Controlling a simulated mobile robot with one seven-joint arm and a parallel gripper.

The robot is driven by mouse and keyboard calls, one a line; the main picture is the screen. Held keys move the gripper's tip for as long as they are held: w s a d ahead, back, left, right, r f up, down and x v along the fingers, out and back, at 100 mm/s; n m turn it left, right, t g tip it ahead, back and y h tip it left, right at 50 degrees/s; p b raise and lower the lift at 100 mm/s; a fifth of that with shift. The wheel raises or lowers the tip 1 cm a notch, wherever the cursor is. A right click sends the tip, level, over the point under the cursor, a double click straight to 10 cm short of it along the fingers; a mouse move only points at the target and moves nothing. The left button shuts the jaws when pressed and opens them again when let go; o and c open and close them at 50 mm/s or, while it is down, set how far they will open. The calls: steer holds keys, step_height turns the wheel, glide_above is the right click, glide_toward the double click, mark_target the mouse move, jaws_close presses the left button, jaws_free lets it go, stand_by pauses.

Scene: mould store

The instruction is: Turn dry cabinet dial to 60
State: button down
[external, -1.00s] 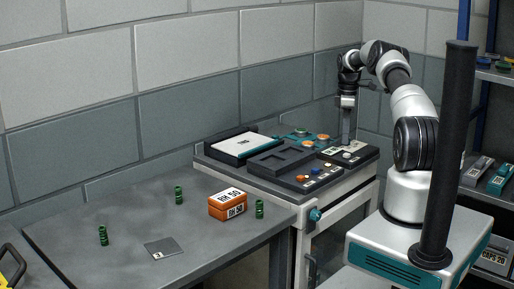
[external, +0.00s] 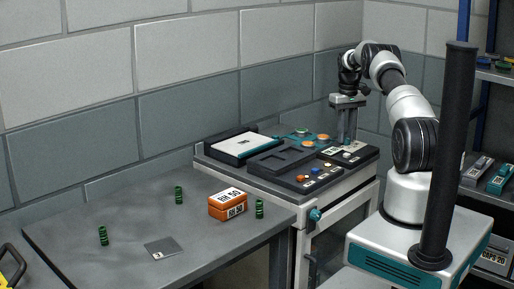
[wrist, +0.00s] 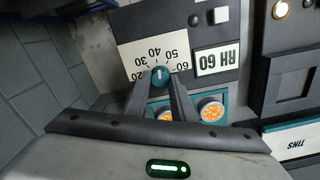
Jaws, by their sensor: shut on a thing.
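The dry cabinet (external: 352,192) stands right of the grey table, with a dark control panel on top. In the wrist view its teal dial (wrist: 160,74) has a white mark and sits below a white scale (wrist: 152,50) numbered 20 to 60. The mark looks about upright in that picture, near the middle of the scale; its exact reading is hard to tell. My gripper (external: 347,141) points down over the panel and is shut on the dial, one finger on each side (wrist: 160,83). In the external view the dial is hidden at the fingertips.
On the cabinet top are orange round parts (wrist: 211,110), a dark recessed tray (external: 280,160) and a white-topped case (external: 243,144). An orange box marked RH 50 (external: 227,204) and green cylinders (external: 179,195) stand on the table. A wall is close behind.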

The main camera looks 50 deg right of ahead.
mark_target(341, 138)
steer(key=m, duration=0.7)
steer(key=shift+d+r, duration=0.1)
steer(key=m, duration=0.7)
steer(key=shift+s, duration=0.1)
steer(key=shift+d+m, duration=0.1)
steer(key=shift+m, duration=0.2)
steer(key=c, duration=1.5)
jaws_free()
step_height(341, 138, up, 17)
steer(key=p, duration=0.2)
steer(key=shift+r+p, duration=0.2)
steer(key=shift+p, duration=0.2)
